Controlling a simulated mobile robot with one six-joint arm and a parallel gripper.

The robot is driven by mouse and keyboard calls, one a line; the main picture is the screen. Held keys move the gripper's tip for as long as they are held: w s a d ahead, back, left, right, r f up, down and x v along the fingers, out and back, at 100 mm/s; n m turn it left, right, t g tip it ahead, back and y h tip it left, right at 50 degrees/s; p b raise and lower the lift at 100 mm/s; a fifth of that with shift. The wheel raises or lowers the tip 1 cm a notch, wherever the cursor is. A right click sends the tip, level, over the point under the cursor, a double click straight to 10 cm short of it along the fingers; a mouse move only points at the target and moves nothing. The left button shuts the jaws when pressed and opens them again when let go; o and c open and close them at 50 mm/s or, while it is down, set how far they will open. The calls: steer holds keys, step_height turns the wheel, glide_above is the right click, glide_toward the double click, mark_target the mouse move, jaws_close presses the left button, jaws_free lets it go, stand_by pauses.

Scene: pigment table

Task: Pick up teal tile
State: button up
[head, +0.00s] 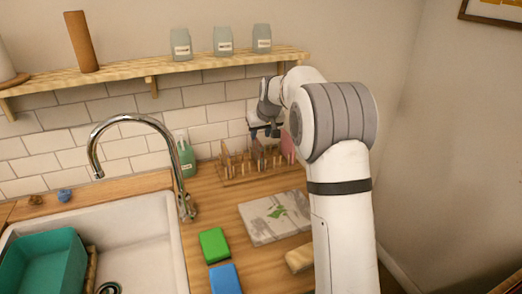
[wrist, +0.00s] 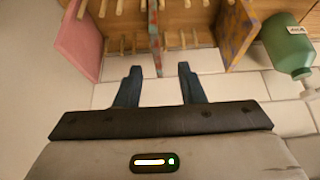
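A wooden peg rack (head: 235,181) stands on the counter against the wall, with a few thin tiles upright in it. In the wrist view, a thin tile (wrist: 154,38) stands edge-on in the middle of the rack; its narrow edge looks grey-teal with reddish patches. I cannot tell its face colour. My gripper (head: 265,133) is above the rack, partly behind my arm. In the wrist view my gripper (wrist: 158,70) is open and empty, its fingers to either side of the edge-on tile's line, apart from it.
A pink tile (wrist: 78,42) and a brown patterned tile (wrist: 235,35) flank the middle one. A green bottle (wrist: 287,45) is close by. A shelf (head: 180,68) hangs above. A patterned slab (head: 268,220), green block (head: 214,245) and blue block (head: 225,279) lie in front.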

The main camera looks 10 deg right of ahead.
mark_target(258, 141)
steer(key=shift+w+f, duration=0.55)
steer(key=shift+w, duration=0.35)
steer(key=p+x, duration=0.1)
steer(key=x, duration=0.6)
steer(key=shift+d+f+p, duration=0.1)
steer(key=shift+d+p, duration=0.05)
steer(key=shift+p, duration=0.25)
jaws_close()
